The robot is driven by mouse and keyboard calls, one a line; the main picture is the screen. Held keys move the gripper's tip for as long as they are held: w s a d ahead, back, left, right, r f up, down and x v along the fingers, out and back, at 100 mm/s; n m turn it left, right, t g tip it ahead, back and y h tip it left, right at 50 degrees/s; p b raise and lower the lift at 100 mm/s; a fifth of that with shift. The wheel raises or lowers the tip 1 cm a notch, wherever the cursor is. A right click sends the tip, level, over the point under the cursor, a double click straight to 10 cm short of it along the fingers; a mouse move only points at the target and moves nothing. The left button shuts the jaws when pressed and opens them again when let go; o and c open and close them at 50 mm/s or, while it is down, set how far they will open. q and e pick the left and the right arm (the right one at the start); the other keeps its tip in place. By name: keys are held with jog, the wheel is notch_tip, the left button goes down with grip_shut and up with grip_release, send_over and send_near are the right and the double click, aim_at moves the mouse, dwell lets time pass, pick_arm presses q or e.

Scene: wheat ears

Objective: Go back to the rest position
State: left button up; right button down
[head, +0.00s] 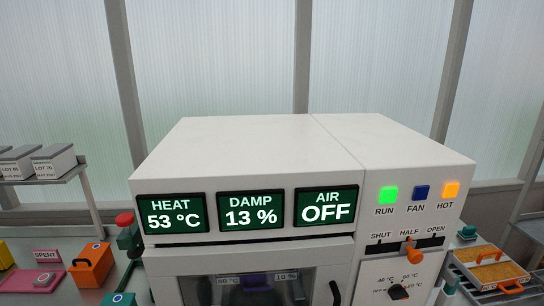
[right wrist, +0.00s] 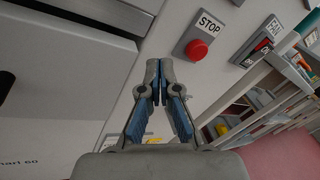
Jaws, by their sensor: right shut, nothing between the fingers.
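My right gripper (right wrist: 158,68) shows in the right wrist view, its two blue-padded fingers brought together at the tips with nothing between them. It is in front of a pale machine wall, to the left of a red STOP button (right wrist: 197,50), and looks apart from it. The head view shows neither gripper. It shows a white machine (head: 250,145) with screens reading HEAT 53 °C, DAMP 13 % and AIR OFF. Its green RUN light (head: 388,195) and orange HOT light (head: 451,190) are bright, and the FAN light (head: 420,192) is dark blue.
An orange slider (head: 412,254) sits near HALF, above a dial (head: 398,291). An orange box (head: 91,264) and a red-topped post (head: 125,220) stand left of the machine. A tray of grain-coloured material (head: 484,256) is at right. In the right wrist view, shelves (right wrist: 262,85) stand at right.

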jog(key=s+a+f+n+g+y, duration=0.2)
jog(key=s+f+n, duration=0.3)
jog(key=f+n, duration=0.25)
jog(key=s+a+f+n+g+y, duration=0.2)
jog(key=s+f+n+g, duration=0.15)
jog(key=f+n, duration=0.4)
jog(key=s+a+f+n+g+y, duration=0.25)
jog(key=s+f+n, duration=0.25)
jog(key=f, duration=0.5)
pick_arm(q)
jog(key=w, duration=0.1)
jog(key=r, duration=0.1)
jog(key=w, duration=0.1)
jog(key=shift+w+d+r, duration=0.25)
jog(key=shift+w+r, duration=0.05)
pick_arm(e)
jog(key=s+d+f+n+g, duration=0.2)
jog(key=s+f+n, duration=0.3)
jog(key=s, duration=0.3)
jog(key=s+d+f+n+g+h, duration=0.1)
jog(key=s+d+f+n+g, duration=0.2)
jog(key=s, duration=0.6)
jog(key=s+d+f+n+g+h, duration=0.1)
jog(key=s+d+f+n+g, duration=0.1)
jog(key=s+f+n, duration=0.4)
jog(key=s+f+g, duration=0.1)
jog(key=s, duration=0.1)
jog(key=shift+s+d+f+n+g, duration=0.25)
jog(key=shift+s+d+n+g, duration=0.05)
jog(key=shift+d+n, duration=0.1)
